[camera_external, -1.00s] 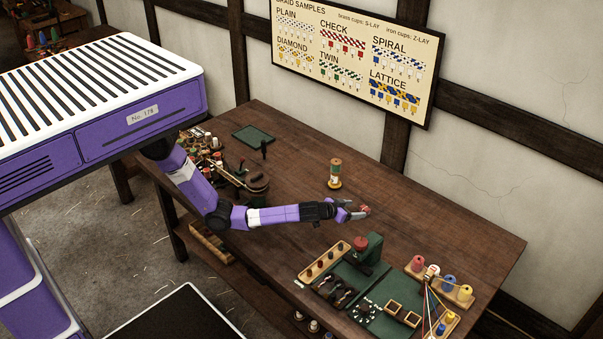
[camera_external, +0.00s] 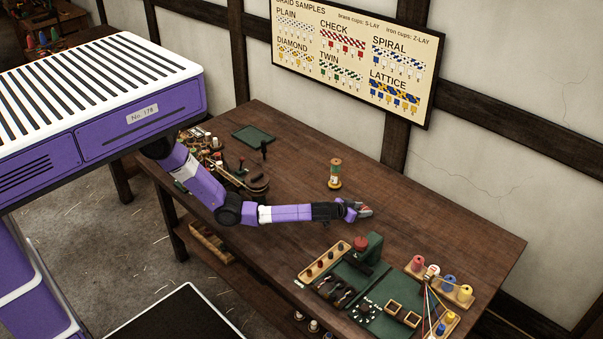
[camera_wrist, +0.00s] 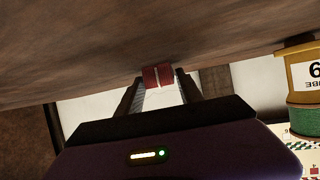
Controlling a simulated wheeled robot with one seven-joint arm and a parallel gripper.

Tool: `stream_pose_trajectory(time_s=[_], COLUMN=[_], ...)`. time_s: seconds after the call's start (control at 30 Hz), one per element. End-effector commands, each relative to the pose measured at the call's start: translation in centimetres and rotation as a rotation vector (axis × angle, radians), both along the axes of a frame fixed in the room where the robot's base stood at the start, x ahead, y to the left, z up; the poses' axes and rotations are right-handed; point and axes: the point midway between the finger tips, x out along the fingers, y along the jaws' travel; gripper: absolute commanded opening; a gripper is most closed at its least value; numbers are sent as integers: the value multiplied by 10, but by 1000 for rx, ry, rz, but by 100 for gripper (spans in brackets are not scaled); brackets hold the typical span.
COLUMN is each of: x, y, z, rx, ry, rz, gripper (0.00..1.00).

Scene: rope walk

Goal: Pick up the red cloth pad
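The red cloth pad (camera_wrist: 158,76) is a small dark red block with a pale stripe across it. In the wrist view it sits at the tips of my gripper (camera_wrist: 162,82), between the two dark fingers. The fingers are apart by a little more than the pad's width. A narrow gap seems to show on the right, and the left finger lies close to the pad's edge. In the external view, my gripper (camera_external: 362,209) is low over the bench, with the red pad (camera_external: 367,212) showing small at its tips. Whether the pad touches the bench is unclear.
A labelled spool (camera_external: 335,174) stands behind my gripper on the wooden bench (camera_external: 440,215); it shows at right in the wrist view (camera_wrist: 303,75). A green stand with a red top (camera_external: 361,243) and peg boards are in front. The bench right of my gripper is clear.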

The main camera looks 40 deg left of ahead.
Motion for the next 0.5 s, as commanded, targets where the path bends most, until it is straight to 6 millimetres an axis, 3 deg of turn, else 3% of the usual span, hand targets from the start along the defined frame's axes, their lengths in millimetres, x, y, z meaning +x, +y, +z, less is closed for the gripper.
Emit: stream_pose_trajectory(time_s=[0.03, 0.2, 0.5], x=[0, 0, 0], y=[0, 0, 0], z=[0, 0, 3], rx=[0, 0, 0], ry=[0, 0, -1], rz=[0, 0, 0], gripper=[32, 3, 2])
